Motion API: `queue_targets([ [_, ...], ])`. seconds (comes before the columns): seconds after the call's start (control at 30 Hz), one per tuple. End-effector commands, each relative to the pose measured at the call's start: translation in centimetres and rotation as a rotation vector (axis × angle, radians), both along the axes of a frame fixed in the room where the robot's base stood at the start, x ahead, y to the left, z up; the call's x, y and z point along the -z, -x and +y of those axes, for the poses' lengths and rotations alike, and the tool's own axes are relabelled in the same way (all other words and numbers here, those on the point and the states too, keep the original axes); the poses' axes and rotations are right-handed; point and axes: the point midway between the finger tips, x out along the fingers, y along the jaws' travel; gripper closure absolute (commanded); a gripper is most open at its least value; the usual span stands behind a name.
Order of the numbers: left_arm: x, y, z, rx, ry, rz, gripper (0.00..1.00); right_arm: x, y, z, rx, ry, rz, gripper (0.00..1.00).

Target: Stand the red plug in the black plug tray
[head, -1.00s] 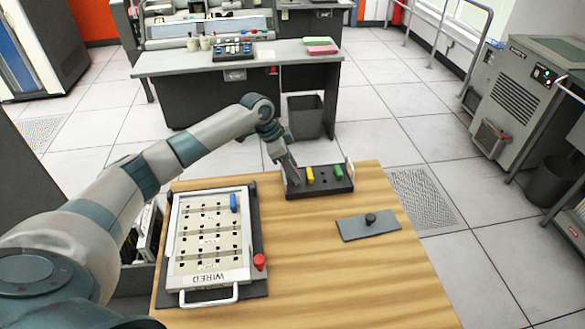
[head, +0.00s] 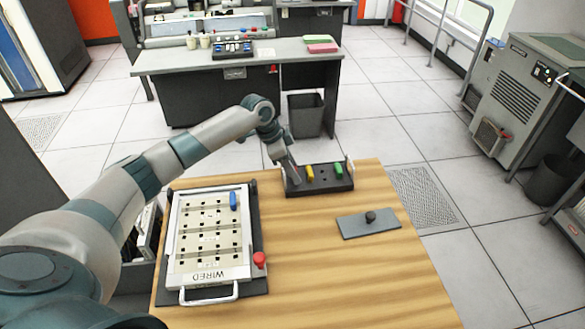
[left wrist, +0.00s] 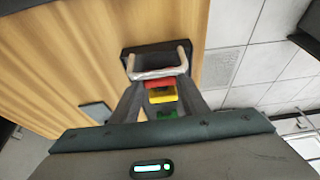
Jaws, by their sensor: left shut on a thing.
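The black plug tray (head: 318,187) stands at the far edge of the wooden table, with a pale post at each end. My left gripper (head: 295,181) is at the tray's left end. In the left wrist view, the left gripper (left wrist: 160,85) is shut on the red plug (left wrist: 159,83), in line with the yellow plug (left wrist: 162,96) and the green plug (left wrist: 166,115). The yellow plug (head: 310,172) and green plug (head: 338,170) stand in the tray. The red plug is mostly hidden by the fingers in the head view; whether it is fully seated I cannot tell. My right gripper is not in view.
A grey plate with a black knob (head: 371,217) lies at the right. The table's middle and front are clear.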

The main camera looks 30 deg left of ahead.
Motion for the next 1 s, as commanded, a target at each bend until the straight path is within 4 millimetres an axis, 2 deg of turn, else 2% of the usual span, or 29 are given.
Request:
queue_targets([
  [0.67, 0.57, 0.07, -0.02, 0.000, -0.001, 0.002, 0.76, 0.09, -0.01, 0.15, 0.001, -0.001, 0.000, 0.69],
  [0.7, 0.59, 0.08, -0.02, 0.001, 0.000, 0.003, 0.50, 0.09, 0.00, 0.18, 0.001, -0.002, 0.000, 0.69],
  [0.77, 0.58, 0.07, -0.03, 0.000, 0.000, 0.001, 0.38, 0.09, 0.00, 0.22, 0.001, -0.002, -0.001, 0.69],
  [1.0, 0.48, 0.02, -0.01, 0.000, 0.000, 0.000, 0.38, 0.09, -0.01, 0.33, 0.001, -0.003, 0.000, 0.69],
])
